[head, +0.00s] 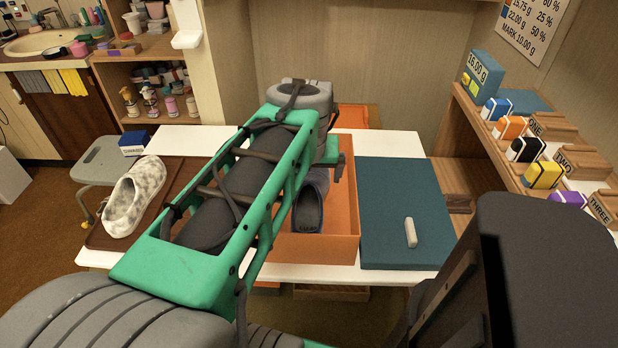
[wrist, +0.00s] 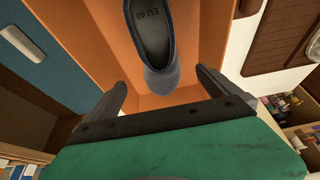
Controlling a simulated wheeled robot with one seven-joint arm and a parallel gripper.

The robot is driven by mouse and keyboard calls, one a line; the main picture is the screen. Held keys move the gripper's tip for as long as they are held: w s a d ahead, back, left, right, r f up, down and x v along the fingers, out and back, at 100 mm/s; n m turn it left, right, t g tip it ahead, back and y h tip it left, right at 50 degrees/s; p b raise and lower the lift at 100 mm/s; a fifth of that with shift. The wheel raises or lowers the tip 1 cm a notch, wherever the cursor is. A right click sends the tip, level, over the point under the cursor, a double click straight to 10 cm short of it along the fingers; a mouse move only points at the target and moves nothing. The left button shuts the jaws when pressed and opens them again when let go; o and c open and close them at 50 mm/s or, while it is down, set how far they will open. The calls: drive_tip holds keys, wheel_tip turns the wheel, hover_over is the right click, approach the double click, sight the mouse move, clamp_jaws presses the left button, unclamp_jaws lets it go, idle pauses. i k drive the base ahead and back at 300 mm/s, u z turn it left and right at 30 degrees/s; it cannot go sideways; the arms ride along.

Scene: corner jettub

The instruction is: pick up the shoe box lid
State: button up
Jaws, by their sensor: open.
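The shoe box lid (head: 385,190) is a flat teal panel lying on the white table, right of the open orange shoe box (head: 340,250). A small pale bar (head: 410,232) lies on the lid's front right part. In the wrist view the lid (wrist: 45,65) shows at upper left, with the bar (wrist: 22,42) on it. A dark blue shoe (wrist: 150,45) marked EU 40 sits inside the box. My gripper (wrist: 161,78) is open and empty, over the shoe box near the shoe and apart from the lid.
A speckled pale clog (head: 132,197) stands on a brown tray (head: 110,240) at left. A small blue box (head: 133,143) is behind it. At right, a wooden shelf (head: 470,115) with coloured blocks and labelled slots rises close beside the lid.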

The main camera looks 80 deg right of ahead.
sight(407, 223)
drive_tip(key=z, duration=3.5)
